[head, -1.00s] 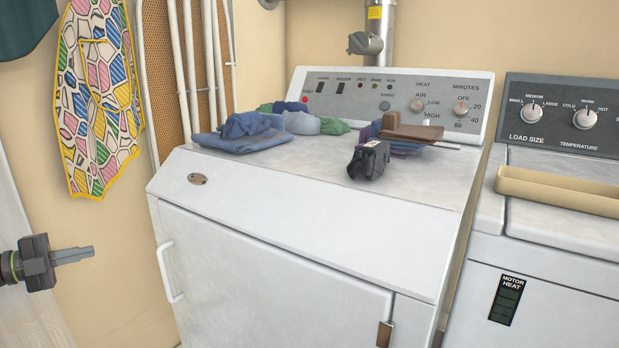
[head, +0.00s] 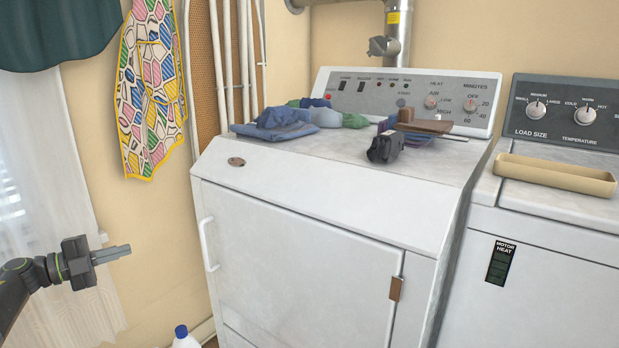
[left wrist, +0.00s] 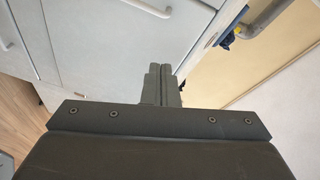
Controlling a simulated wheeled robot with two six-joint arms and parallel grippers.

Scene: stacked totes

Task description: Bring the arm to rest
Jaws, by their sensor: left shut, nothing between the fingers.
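My left gripper (head: 118,253) is at the left of the head view, in front of the pale wall and left of the dryer. Its fingers are together and hold nothing. In the left wrist view the shut fingers (left wrist: 161,82) point toward the white dryer front, apart from it. My right gripper is not in view.
The white dryer (head: 310,250) has a door handle (head: 208,245) on its left side. Folded clothes (head: 272,125) and a dark bundle (head: 385,147) lie on top. A washer with a tan tray (head: 555,175) stands right. A white bottle (head: 184,338) is low at left.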

